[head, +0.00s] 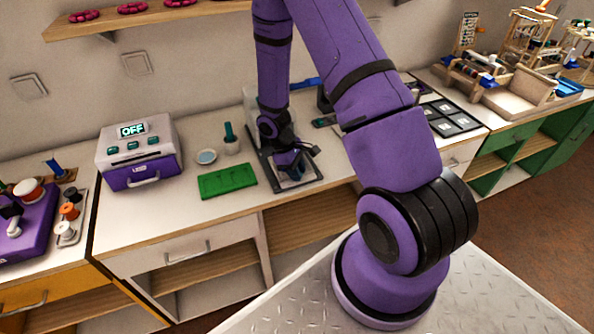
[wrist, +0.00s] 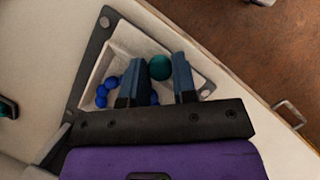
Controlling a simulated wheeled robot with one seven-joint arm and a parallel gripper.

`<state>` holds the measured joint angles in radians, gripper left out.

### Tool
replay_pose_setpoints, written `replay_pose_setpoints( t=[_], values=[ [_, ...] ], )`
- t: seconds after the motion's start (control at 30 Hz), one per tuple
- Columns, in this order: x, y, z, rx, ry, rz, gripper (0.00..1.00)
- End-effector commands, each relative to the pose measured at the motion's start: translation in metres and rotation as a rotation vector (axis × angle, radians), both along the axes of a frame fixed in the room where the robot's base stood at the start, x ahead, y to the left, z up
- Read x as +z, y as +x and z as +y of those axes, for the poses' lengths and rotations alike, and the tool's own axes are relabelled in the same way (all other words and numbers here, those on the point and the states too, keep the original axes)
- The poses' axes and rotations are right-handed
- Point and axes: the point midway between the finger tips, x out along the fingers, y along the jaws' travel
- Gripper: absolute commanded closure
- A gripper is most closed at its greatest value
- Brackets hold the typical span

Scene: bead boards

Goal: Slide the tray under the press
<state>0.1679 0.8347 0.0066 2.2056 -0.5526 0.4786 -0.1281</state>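In the wrist view a pale tray (wrist: 120,47) lies on a dark grey base plate (wrist: 89,55). Several blue beads (wrist: 101,97) and one larger teal ball (wrist: 160,68) show in or over it. My gripper (wrist: 161,62) is over the tray, its two fingers apart, with the teal ball between or just beyond the tips; contact cannot be told. In the head view my gripper (head: 292,170) points down over the base plate (head: 313,172) and hides most of the tray. A pale upright body (head: 251,104), perhaps the press, stands behind, partly hidden by my arm.
Left of the base plate are a green board (head: 227,181), a small round dish (head: 206,157) and a cup with a teal stick (head: 231,142). A white and purple machine reading OFF (head: 139,152) stands farther left. A panel with dark squares (head: 450,117) lies to the right.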

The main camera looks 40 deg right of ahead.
Motion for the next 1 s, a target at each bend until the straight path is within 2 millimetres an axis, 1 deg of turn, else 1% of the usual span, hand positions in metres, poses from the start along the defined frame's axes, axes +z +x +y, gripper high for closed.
replay_pose_setpoints(
  t=[0.07,0.17,0.27,0.4,0.5,0.6,0.73,1.0],
  values=[
    [0.0,0.001,0.0,0.0,0.0,0.0,1.0],
    [0.0,0.009,-0.002,0.0,0.0,-0.001,1.0],
    [-0.001,0.028,-0.008,0.0,0.0,-0.004,1.0],
    [-0.001,0.064,-0.018,-0.001,0.0,-0.005,1.0],
    [-0.001,0.085,-0.024,0.0,-0.001,-0.003,1.0],
    [0.0,0.1,-0.029,-0.001,-0.001,-0.002,1.0],
    [0.0,0.109,-0.031,0.0,0.0,0.0,1.0],
    [0.001,0.112,-0.032,0.001,0.0,-0.005,1.0]
  ],
)
